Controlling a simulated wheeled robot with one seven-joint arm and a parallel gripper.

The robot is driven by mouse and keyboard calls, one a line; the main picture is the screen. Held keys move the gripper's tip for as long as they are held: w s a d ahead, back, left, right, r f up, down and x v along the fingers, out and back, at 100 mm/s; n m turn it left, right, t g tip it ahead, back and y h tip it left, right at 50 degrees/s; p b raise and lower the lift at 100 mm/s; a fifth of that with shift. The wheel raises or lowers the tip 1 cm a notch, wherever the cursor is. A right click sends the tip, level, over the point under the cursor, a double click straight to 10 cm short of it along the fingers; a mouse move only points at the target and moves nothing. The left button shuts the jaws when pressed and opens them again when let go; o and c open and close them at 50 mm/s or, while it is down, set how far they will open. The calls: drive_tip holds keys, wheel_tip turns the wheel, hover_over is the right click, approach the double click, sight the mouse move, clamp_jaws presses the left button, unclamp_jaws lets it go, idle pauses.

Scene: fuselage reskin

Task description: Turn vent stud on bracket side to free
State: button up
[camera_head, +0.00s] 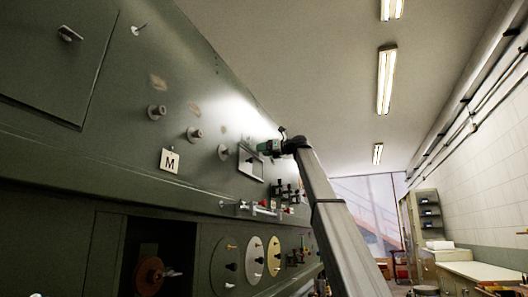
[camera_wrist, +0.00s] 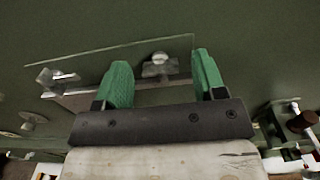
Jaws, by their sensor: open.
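In the wrist view a rectangular vent panel (camera_wrist: 150,98) is set in the dark green skin. One metal stud with a wing-like head (camera_wrist: 160,66) sits near its upper edge, between my gripper's fingers. Another wing-headed stud (camera_wrist: 56,78) sits at the panel's left side. My gripper (camera_wrist: 162,64) has green fingers, spread apart on either side of the first stud, with no clear contact. In the head view my gripper (camera_head: 268,147) is at the small light-edged panel (camera_head: 250,165), and its fingers hide part of it. I cannot tell which stud is on the bracket side.
A round knob (camera_wrist: 33,122) is at left. In the head view, a ledge with small valves (camera_head: 258,208) runs below the panel. A workbench (camera_head: 480,272) stands far right.

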drive_tip(key=c, duration=0.9)
drive_tip(key=shift+n, duration=2.3)
drive_tip(key=o, duration=0.9)
drive_tip(key=shift+d, duration=0.1)
drive_tip(key=v, duration=1)
drive_tip(key=shift+s+d, duration=0.2)
drive_tip(key=shift+d, duration=0.1)
